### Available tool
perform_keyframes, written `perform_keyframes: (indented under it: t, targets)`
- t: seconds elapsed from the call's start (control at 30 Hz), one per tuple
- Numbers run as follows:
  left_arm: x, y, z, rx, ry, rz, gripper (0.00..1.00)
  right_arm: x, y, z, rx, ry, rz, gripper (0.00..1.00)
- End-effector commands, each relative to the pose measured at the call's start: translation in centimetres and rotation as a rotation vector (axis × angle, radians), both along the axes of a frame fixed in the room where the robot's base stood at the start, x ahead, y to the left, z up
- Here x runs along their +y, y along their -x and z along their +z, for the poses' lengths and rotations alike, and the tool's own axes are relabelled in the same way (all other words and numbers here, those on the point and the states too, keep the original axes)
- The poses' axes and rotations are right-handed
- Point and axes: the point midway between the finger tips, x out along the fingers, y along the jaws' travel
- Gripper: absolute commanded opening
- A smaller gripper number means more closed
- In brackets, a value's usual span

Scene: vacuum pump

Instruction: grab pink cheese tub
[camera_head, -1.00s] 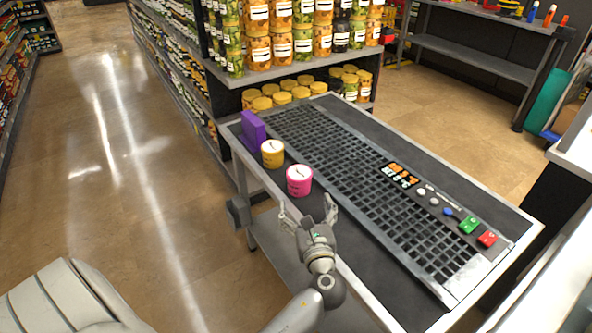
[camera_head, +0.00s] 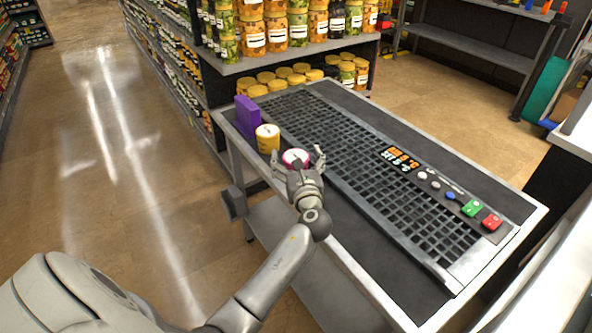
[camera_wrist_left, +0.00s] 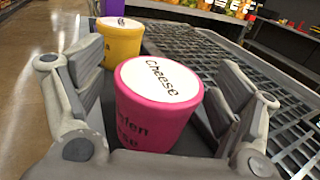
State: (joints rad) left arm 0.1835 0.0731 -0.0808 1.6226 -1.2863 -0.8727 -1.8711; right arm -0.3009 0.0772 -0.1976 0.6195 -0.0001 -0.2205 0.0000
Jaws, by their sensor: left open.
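The pink cheese tub (camera_head: 296,157) stands upright near the left edge of the table, mostly hidden behind my left gripper in the head view. In the left wrist view the pink tub (camera_wrist_left: 155,105), with its white lid reading "Cheese", sits between the two fingers. My left gripper (camera_head: 298,160) is open, one finger on each side of the tub. In the left wrist view a small gap shows between the left finger and the tub; the right finger (camera_wrist_left: 232,100) is close to it, and I cannot tell whether it touches. My right gripper is not in view.
A yellow tub (camera_head: 267,138) stands just beyond the pink one, and a purple box (camera_head: 246,117) behind that. A dark grille (camera_head: 345,150) with buttons and a display fills the table's middle. Jar shelves (camera_head: 240,67) stand at the back.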

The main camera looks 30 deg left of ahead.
Motion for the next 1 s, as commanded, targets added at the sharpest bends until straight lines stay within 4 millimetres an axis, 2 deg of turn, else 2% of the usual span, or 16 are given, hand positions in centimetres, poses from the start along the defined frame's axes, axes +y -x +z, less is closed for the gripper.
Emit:
perform_keyframes:
  t: [0.23, 0.7, 1.0]
  targets:
    - [0.2, -0.2, 0.0, 0.001, 0.001, 0.0, 0.88, 0.7, -0.4, 0.0, -0.006, -0.008, 0.002, 0.0]
    - [0.1, -0.1, 0.0, 0.001, 0.001, 0.0, 0.27, -0.2, -0.2, 0.0, -0.004, 0.003, 0.005, 0.0]
    - [0.1, -0.2, 0.3, -0.001, 0.0, -0.001, 0.27, -0.3, -0.1, 0.0, -0.002, 0.004, 0.004, 0.0]
